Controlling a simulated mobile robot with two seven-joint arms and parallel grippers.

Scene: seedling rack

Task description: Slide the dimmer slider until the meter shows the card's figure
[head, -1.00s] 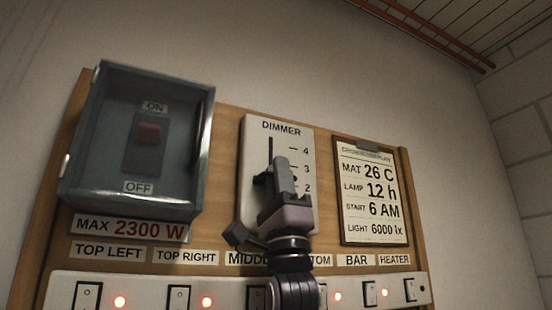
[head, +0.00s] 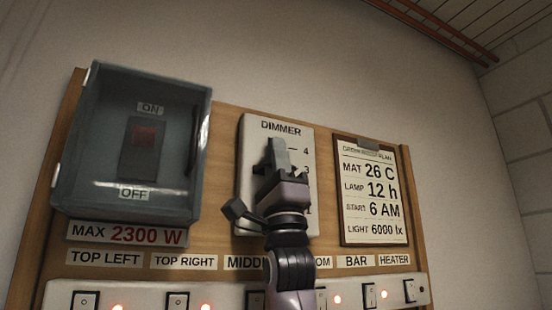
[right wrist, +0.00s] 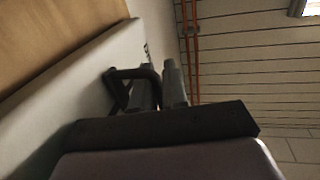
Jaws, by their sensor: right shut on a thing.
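The white dimmer panel (head: 251,150) is mounted on a wooden board, with a vertical number scale. My right gripper (head: 277,152) is in front of it, shut on the dimmer slider, with its fingertips near the 4 mark. The gripper hides the slider knob and most of the slot. In the right wrist view the fingers (right wrist: 148,88) are close against the panel's white face (right wrist: 65,95). The card (head: 374,190) at the right of the board reads mat 26 C, lamp 12 h, start 6 AM, light 6000 lx. No meter is in view. My left gripper is not in view.
A clear-covered switch box (head: 89,150) juts out left of the dimmer, above a 2300 W max label (head: 127,235). Below runs a white strip (head: 142,298) of switches with lit red lamps. The wall above the board is clear.

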